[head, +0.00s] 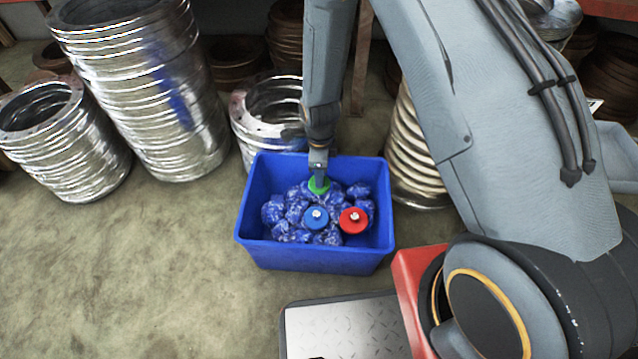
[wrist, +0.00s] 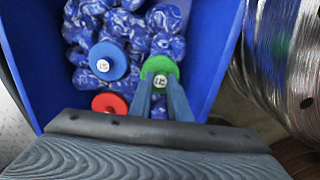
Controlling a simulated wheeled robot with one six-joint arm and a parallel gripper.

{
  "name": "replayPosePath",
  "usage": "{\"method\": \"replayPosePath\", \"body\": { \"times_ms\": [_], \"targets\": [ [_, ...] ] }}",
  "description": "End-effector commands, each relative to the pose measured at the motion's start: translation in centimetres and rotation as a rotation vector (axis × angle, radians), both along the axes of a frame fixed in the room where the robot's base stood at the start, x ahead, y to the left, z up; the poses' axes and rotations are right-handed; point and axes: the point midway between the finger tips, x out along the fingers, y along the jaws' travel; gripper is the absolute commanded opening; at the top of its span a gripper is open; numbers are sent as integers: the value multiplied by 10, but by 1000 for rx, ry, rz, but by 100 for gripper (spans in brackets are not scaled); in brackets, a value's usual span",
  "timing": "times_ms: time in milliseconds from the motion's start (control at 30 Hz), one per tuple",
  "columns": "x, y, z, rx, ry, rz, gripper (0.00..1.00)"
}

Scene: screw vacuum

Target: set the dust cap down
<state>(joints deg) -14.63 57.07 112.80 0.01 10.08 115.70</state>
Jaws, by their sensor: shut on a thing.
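My gripper (head: 318,172) is inside the blue bin (head: 310,261), near its back wall, pointing down. It is shut on a green dust cap (head: 319,188). In the wrist view the green cap (wrist: 157,66) sits at the fingertips (wrist: 161,86), with its pale centre between the two fingers. It is over or on blue wrapped lumps; I cannot tell whether it touches them. A blue cap (head: 316,221) and a red cap (head: 353,224) lie on the lumps, nearer the front. The fingers hide part of the green cap in the head view.
Blue wrapped lumps (head: 295,213) fill the middle of the bin. Stacks of metal rings (head: 140,90) stand behind and to the left, and more rings (head: 410,150) close on the right. A metal tread plate (head: 345,330) is in front. Floor at left front is clear.

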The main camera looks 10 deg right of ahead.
Motion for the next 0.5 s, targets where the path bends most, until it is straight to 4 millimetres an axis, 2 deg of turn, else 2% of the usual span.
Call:
{"method": "replayPosePath", "body": {
  "times_ms": [100, 200, 500],
  "targets": [
    [0, 0, -19, -1, 2, 0, 0],
    [0, 0, -30, 0, 1, 1, 0],
    [0, 0, -31, 0, 1, 1, 0]
  ]
}}
